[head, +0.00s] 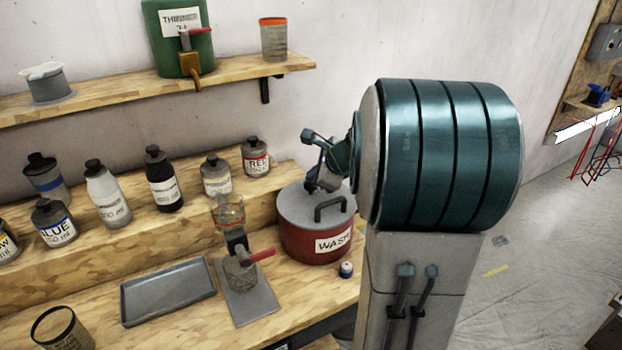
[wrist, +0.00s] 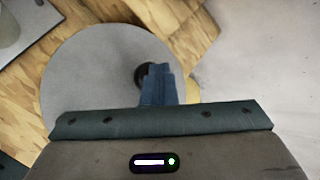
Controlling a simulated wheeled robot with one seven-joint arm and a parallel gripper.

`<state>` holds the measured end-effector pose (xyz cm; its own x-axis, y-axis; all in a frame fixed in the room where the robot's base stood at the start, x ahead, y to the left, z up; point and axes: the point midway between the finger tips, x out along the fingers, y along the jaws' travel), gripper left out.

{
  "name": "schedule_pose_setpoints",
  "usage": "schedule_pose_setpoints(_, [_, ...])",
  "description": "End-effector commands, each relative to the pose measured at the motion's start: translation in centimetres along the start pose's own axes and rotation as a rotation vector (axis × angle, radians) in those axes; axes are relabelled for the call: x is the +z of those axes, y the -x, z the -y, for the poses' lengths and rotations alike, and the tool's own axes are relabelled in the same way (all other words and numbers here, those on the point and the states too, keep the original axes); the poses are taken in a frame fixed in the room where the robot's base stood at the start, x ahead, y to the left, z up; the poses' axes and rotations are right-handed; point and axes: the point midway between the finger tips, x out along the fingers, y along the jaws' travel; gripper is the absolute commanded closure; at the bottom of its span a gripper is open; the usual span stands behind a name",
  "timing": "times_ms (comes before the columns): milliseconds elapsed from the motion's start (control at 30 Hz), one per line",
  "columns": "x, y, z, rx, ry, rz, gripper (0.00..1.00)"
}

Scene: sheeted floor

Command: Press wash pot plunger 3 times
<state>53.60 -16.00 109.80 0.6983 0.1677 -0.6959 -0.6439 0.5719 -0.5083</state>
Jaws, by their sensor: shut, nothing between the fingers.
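The wash pot (head: 306,243) is a red pot with a grey lid and a "WASH" label, standing on the bench in the head view. My gripper (head: 312,186) is over the back of the lid, partly hidden by my arm. In the wrist view the round grey lid (wrist: 85,80) lies below, and my gripper (wrist: 157,70) is shut and empty. Its fingertips overlap a dark round knob (wrist: 142,75), which looks like the plunger. I cannot tell whether they touch it.
Left of the pot, a stand with a red-handled valve (head: 258,257) and a grey tray (head: 168,291) occupy the bench. Several bottles (head: 163,180) line the raised step behind. A small capped jar (head: 346,270) stands in front of the pot. A shelf (head: 130,88) runs above.

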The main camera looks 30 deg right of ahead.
Motion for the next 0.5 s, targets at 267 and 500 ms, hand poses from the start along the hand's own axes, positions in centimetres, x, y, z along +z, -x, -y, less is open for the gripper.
schedule_pose_setpoints(267, [-0.29, -0.36, -0.32, 0.003, -0.001, -0.001, 1.00])
schedule_pose_setpoints(500, [-0.39, -0.50, -0.42, 0.003, -0.001, -0.001, 1.00])
